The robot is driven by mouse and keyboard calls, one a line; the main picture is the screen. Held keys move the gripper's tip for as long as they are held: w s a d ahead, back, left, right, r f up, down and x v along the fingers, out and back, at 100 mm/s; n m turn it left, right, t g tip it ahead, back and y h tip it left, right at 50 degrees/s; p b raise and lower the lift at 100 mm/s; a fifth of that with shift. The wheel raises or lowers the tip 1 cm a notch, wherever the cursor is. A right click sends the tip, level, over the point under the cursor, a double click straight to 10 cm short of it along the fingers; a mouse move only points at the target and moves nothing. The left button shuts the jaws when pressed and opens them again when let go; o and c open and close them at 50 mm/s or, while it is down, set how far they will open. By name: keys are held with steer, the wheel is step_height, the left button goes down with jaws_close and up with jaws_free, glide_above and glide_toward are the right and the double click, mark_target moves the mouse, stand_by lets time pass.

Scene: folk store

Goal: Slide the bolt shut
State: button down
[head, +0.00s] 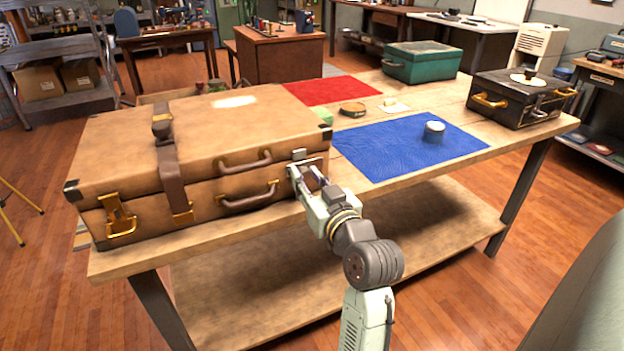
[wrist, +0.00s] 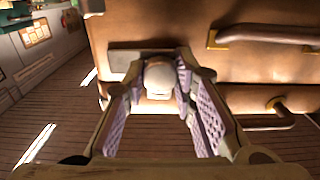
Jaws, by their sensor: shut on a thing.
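A tan suitcase (head: 215,130) lies closed on the wooden workbench, with a grey metal bolt fitting (head: 299,154) near the right end of its front face. My gripper (head: 303,172) is at this fitting. In the wrist view, my gripper (wrist: 160,77) has its two purple-padded fingers on either side of a pale rounded knob (wrist: 160,72), shut on it. A grey plate (wrist: 123,64) shows beside the knob against the suitcase. The fingers hide much of the bolt, so I cannot tell how far it is slid.
Two brown handles (head: 247,160) and a brass latch (head: 120,216) are on the suitcase front. A blue mat (head: 385,155) with a round tin (head: 433,131) lies to the right. A black case (head: 515,100) and a green case (head: 421,63) stand farther back.

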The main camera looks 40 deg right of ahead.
steer(key=c, duration=1.3)
jaws_free()
steer(key=shift+w+a, duration=0.1)
steer(key=shift+a, duration=0.15)
steer(key=shift+d, duration=0.1)
steer(key=shift+s, duration=0.25)
steer(key=v, duration=1.1)
steer(key=shift+s, duration=0.3)
